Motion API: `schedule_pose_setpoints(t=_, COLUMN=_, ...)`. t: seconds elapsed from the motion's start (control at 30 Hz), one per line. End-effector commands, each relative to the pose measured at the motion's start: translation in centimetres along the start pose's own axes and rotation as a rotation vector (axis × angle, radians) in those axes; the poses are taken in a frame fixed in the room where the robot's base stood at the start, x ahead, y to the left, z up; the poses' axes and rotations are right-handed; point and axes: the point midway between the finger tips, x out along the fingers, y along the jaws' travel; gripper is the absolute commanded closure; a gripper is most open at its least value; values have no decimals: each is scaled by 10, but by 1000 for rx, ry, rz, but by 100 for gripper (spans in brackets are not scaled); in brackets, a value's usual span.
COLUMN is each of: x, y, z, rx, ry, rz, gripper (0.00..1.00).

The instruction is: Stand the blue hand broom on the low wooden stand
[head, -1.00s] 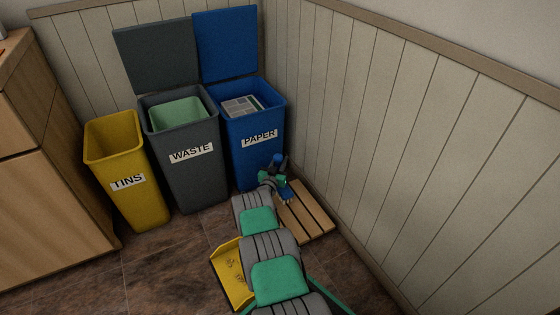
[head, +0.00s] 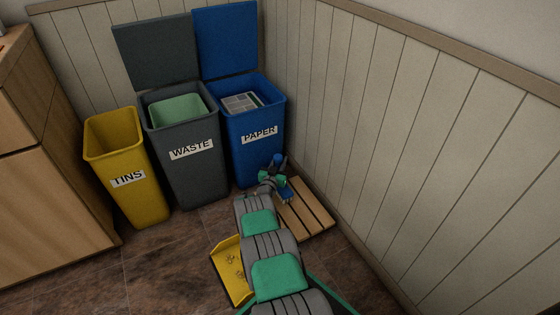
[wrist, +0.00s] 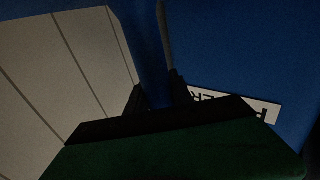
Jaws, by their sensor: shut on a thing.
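The low wooden stand (head: 311,213) is a slatted platform on the floor by the right wall, in front of the blue bin. My gripper (head: 281,174) is over the stand's left far part and is shut on the blue hand broom (head: 279,160). The broom's blue shows above and below the gripper in the head view. In the wrist view the blue handle (wrist: 150,55) runs between the two dark fingers (wrist: 157,97). My arm and gripper hide part of the broom and stand. I cannot tell whether the broom's lower end touches the slats.
The blue PAPER bin (head: 250,155) stands close behind my gripper. The grey WASTE bin (head: 190,170) and yellow TINS bin (head: 128,190) stand to its left. A yellow dustpan (head: 228,275) lies left of my arm. The panelled wall (head: 400,150) bounds the right side.

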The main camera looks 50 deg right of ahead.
Motion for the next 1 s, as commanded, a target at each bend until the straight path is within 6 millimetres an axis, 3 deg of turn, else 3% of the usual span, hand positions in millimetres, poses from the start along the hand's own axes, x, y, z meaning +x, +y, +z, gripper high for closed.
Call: schedule_pose_setpoints(t=1.0, x=0, y=0, z=20, rx=1, ry=1, rz=0, gripper=100)
